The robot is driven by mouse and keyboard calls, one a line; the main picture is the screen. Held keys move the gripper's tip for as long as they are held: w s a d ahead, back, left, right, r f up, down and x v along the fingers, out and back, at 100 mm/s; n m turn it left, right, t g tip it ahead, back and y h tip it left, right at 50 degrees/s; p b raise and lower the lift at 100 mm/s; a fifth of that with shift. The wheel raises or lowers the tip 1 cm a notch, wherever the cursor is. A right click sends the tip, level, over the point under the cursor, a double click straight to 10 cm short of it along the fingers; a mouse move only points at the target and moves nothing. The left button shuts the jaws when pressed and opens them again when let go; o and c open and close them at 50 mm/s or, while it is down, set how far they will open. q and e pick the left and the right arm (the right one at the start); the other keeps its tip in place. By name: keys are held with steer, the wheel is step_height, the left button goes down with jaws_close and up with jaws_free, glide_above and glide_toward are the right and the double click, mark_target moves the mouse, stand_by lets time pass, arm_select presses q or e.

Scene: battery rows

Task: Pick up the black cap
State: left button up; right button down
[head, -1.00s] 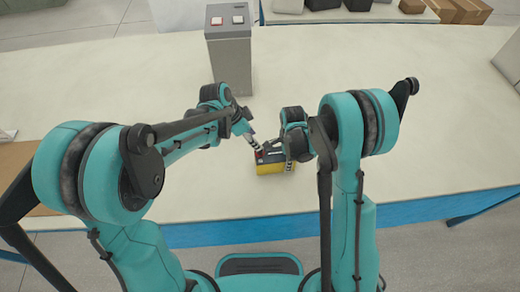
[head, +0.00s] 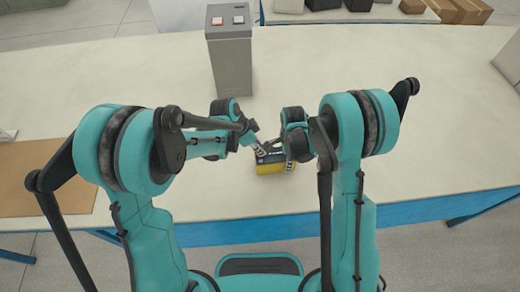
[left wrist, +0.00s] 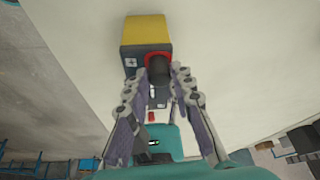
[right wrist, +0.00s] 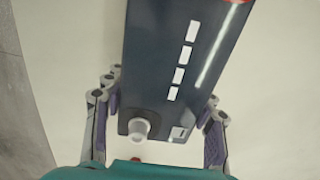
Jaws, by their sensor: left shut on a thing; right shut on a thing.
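The battery (head: 272,169) is a dark-topped block with a yellow side, on the table in front of me. In the left wrist view the battery (left wrist: 146,30) shows with a red ring (left wrist: 147,58), and the black cap (left wrist: 158,72) is at that ring. My left gripper (head: 260,151) is shut on the black cap, its fingers on either side in the left wrist view (left wrist: 162,76). I cannot tell whether the cap is seated or raised. My right gripper (head: 288,158) is shut on the battery's sides; the right wrist view shows the battery (right wrist: 172,70) between its fingers, with a bare white terminal (right wrist: 139,129).
A grey pedestal box (head: 231,60) with a red and a white button stands behind the grippers. A brown mat (head: 30,185) lies at the left. The table (head: 400,130) is clear at the right, and its blue front edge (head: 420,208) is close to the battery.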

arm_select(q)
steer(key=shift+r, duration=0.55)
steer(key=s+a, duration=0.3)
steer(key=a, duration=0.5)
steer(key=s+a, duration=0.3)
steer(key=a, duration=0.6)
steer(key=shift+r, duration=0.2)
steer(key=shift+c, duration=0.5)
jaws_close()
steer(key=shift+r, duration=0.7)
steer(key=shift+r, duration=2.4)
